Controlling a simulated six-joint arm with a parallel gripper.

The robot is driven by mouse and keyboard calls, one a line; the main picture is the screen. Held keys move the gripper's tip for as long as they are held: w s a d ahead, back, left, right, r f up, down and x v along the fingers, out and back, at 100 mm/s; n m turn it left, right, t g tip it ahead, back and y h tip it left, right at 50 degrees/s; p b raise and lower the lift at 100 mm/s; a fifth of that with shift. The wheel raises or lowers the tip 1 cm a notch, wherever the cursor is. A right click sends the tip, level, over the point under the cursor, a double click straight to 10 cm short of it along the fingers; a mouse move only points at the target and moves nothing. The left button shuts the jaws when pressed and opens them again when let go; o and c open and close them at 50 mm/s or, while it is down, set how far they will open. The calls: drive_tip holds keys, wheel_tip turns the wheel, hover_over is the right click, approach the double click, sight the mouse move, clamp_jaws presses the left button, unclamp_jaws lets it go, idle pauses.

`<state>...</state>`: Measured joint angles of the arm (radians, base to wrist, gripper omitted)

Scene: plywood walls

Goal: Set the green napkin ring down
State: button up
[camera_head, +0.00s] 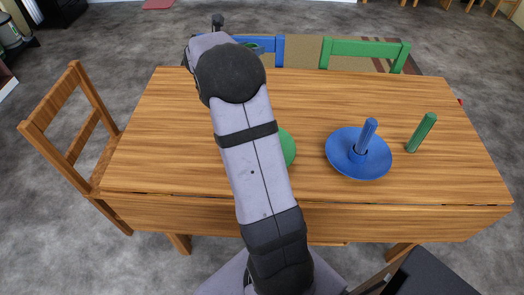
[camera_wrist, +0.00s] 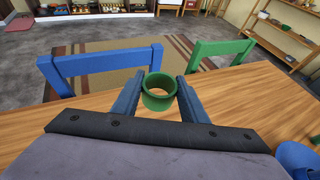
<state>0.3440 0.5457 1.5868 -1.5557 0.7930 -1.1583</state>
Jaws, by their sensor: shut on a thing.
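The green napkin ring (camera_wrist: 158,92) is between the two blue-grey fingers of my gripper (camera_wrist: 158,96) in the wrist view. The gripper is shut on it, and its open top shows. Beyond it are the chairs and the rug. In the head view my arm reaches over the far edge of the table, and its end hides most of the gripper and ring. A small bit of green shows beside the arm's end, in front of the blue chair.
The wooden table (camera_head: 310,100) bears a blue plate (camera_head: 340,165) with a blue rod (camera_head: 367,132) on it, a green rod (camera_head: 422,132) at right, and a green round thing (camera_head: 288,148) partly behind my arm. Blue (camera_wrist: 100,70) and green (camera_wrist: 222,47) chairs stand beyond. The table's left is bare.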

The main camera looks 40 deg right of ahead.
drive_tip(key=s+a+f, duration=0.1)
drive_tip(key=a+f, duration=0.1)
drive_tip(key=a, duration=0.6)
drive_tip(key=s+a+f, duration=0.1)
drive_tip(key=a+f, duration=0.1)
drive_tip(key=a, duration=0.7)
drive_tip(key=s+d+f+m+g, duration=0.15)
drive_tip(key=s+m+g, duration=0.65)
drive_tip(key=s, duration=1.2)
drive_tip(key=shift+n+g, duration=0.3)
drive_tip(key=shift+w+d+f, duration=0.1)
drive_tip(key=shift+f, duration=1.4)
drive_tip(key=shift+w+d+f, duration=0.1)
drive_tip(key=shift+f, duration=1.35)
drive_tip(key=shift+f, duration=0.1)
drive_tip(key=shift+f, duration=1.75)
drive_tip(key=shift+f, duration=0.15)
drive_tip(key=o, duration=1)
